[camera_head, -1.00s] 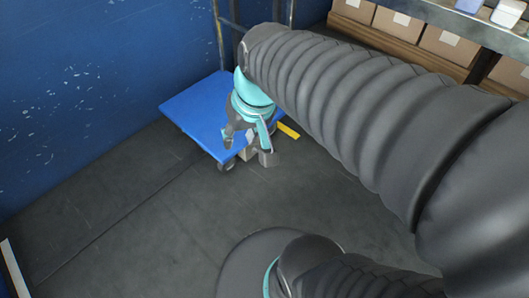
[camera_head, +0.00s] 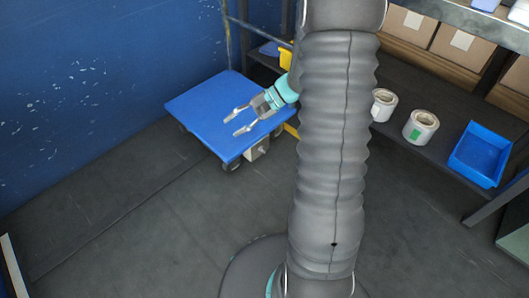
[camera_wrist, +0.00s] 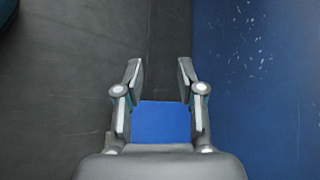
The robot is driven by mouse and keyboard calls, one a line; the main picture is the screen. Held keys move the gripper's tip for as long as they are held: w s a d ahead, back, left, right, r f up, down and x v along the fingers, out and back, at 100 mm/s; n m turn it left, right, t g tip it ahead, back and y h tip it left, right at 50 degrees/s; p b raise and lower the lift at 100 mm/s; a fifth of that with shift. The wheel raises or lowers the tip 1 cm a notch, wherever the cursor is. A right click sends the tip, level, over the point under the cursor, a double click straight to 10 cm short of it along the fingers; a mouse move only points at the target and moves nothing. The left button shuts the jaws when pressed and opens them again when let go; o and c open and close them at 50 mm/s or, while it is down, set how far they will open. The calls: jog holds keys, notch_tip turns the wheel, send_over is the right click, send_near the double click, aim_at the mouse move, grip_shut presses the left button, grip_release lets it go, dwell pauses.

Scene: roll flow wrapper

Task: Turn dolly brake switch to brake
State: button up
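The dolly (camera_head: 200,98) has a flat blue deck and stands against the blue wall in the head view. A small grey box (camera_head: 256,151), which looks like the brake switch housing, sits at the deck's near right edge. Its switch position is too small to tell. My gripper (camera_head: 232,125) is open and empty above the deck, fingers pointing left, up and to the left of the grey box. In the wrist view my gripper (camera_wrist: 158,62) has its fingers apart, with part of the blue deck (camera_wrist: 160,124) between their bases. The grey box cannot be made out there.
A shelf on the right holds two white cans (camera_head: 421,126) and a blue bin (camera_head: 481,154). A yellow bin (camera_head: 286,57) is near the dolly's upright. The grey floor (camera_head: 130,215) left and in front is clear.

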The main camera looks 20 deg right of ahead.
jog(key=w+d+f+m+t+y+b, duration=0.1)
jog(key=w+d+f+m+t, duration=0.25)
jog(key=d+f, duration=0.45)
jog(key=w+d+f+m+t+y+b, duration=0.1)
jog(key=w+d+f+m+t, duration=0.3)
jog(key=f, duration=0.9)
jog(key=m+t+h+b, duration=0.2)
jog(key=m+t+h, duration=0.5)
jog(key=m+t, duration=0.15)
send_near(264, 152)
jog(key=shift+m+g, duration=0.3)
jog(key=shift+g, duration=0.2)
jog(key=x, duration=0.8)
jog(key=shift+w+d+r, duration=0.15)
jog(key=shift+w+r, duration=0.05)
jog(key=shift+w, duration=0.1)
grip_shut()
